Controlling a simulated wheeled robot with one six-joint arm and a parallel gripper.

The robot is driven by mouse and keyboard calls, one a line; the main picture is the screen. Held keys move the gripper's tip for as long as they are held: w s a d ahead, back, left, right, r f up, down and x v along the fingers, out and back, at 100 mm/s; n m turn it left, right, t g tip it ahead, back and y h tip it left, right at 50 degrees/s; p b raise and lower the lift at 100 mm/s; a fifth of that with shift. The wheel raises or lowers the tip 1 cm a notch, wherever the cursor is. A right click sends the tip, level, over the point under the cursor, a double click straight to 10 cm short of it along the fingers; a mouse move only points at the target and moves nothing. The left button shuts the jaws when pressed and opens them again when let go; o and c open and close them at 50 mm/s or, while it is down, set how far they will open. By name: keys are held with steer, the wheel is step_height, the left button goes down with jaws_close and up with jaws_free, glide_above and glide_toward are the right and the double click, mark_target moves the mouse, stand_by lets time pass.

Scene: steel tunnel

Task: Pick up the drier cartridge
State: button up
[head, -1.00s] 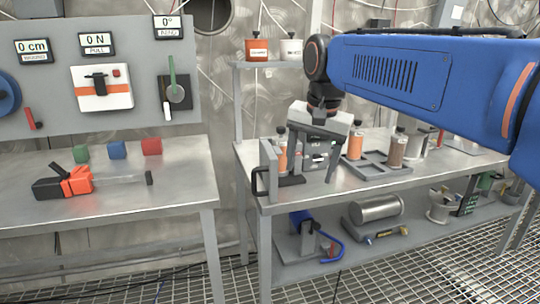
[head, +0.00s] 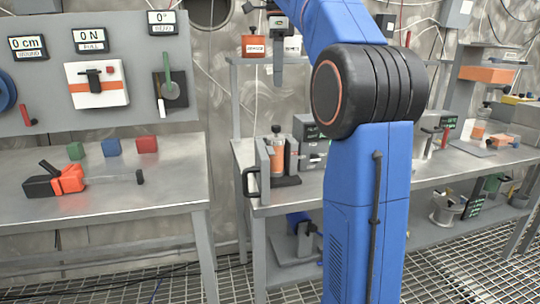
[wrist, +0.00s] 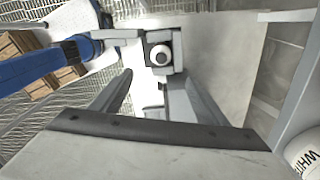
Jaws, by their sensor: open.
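A clear cartridge with orange filling and a dark cap (head: 277,150) stands upright in a grey holder (head: 264,172) at the left end of the right bench. In the wrist view, a round dark-and-white top (wrist: 160,54) sits in a grey square holder beyond the fingertips; it appears to be this cartridge from above. My gripper (head: 278,72) is high above the cartridge, in front of the upper shelf, pointing down. In the wrist view my gripper (wrist: 149,78) has its fingers apart with nothing between them. My arm hides the middle of the bench.
An orange tub (head: 255,46) and a white tub (head: 292,44) stand on the upper shelf, close to my gripper; the white one shows in the wrist view (wrist: 305,152). A grey box (head: 310,140) stands right of the holder. The left bench (head: 110,200) carries coloured blocks.

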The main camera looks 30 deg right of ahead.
mark_target(276, 126)
steer(key=f, duration=1.7)
steer(key=shift+w+f, duration=0.15)
steer(key=shift+w, duration=0.05)
jaws_close()
